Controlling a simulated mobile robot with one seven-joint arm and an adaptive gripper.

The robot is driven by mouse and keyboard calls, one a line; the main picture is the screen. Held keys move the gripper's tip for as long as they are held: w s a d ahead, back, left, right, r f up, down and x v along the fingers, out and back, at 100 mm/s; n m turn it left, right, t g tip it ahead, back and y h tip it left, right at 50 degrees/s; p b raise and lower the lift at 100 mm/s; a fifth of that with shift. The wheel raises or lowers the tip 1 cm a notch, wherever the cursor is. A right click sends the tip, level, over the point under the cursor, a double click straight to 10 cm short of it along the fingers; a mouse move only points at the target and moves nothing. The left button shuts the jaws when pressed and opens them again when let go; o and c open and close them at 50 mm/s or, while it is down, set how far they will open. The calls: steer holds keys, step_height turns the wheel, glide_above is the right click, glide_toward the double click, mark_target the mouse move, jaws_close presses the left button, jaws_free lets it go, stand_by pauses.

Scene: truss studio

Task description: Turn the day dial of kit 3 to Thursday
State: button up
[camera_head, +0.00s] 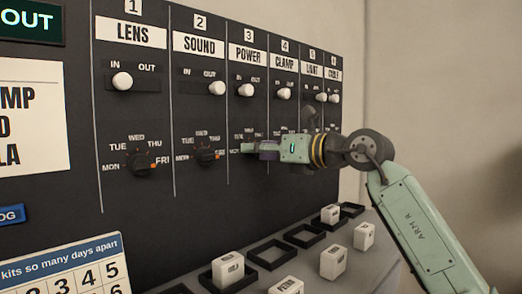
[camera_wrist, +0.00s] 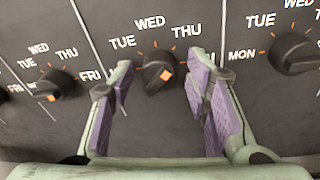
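The day dial of kit 3, under the POWER label (camera_head: 248,57), is a dark knob with an orange mark. In the head view my gripper (camera_head: 250,149) covers most of it. In the wrist view the dial (camera_wrist: 157,70) lies between the spread purple-padded fingers of my gripper (camera_wrist: 160,88), with gaps on both sides. The orange mark shows on the knob's lower right face. I cannot tell which day it points to.
The kit 2 dial (camera_wrist: 55,84) is left of my gripper and the kit 4 dial (camera_wrist: 293,52) right of it. White IN/OUT knobs, such as kit 3's (camera_head: 245,90), sit above. White blocks and black frames (camera_head: 266,255) lie on the shelf below.

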steer(key=shift+o, duration=0.3)
steer(key=f+v, duration=0.1)
steer(key=v, duration=1.1)
steer(key=shift+r, duration=0.5)
